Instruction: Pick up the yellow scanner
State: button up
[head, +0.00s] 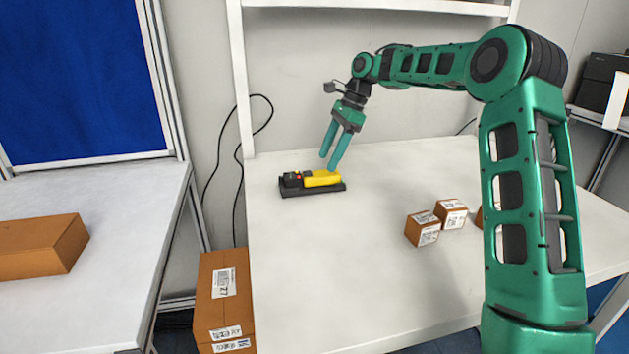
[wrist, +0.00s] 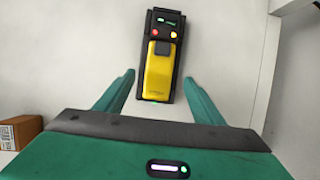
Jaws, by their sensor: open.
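The yellow scanner (head: 323,178) lies in its black cradle (head: 313,192) near the back left of the white table. In the wrist view the yellow scanner (wrist: 160,72) sits in the black base (wrist: 168,20), upright in the picture and slightly tilted. My gripper (head: 329,163) is open and points down just above the scanner in the head view. In the wrist view my gripper's fingers (wrist: 158,82) are spread, one on each side of the scanner's lower end, with clear gaps. Nothing is between them except the scanner seen below. Whether they are at its height I cannot tell.
Small labelled boxes (head: 423,228) stand right of centre on the white table (head: 330,280), one partly behind my arm. A tall carton (head: 225,300) stands beside the table's left edge. A brown box (head: 40,247) lies on the left table. The table's front middle is clear.

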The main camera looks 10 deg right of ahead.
aim_at(322, 173)
jog(key=shift+x, duration=2.85)
jog(key=c, duration=1.3)
jog(key=shift+r, duration=0.1)
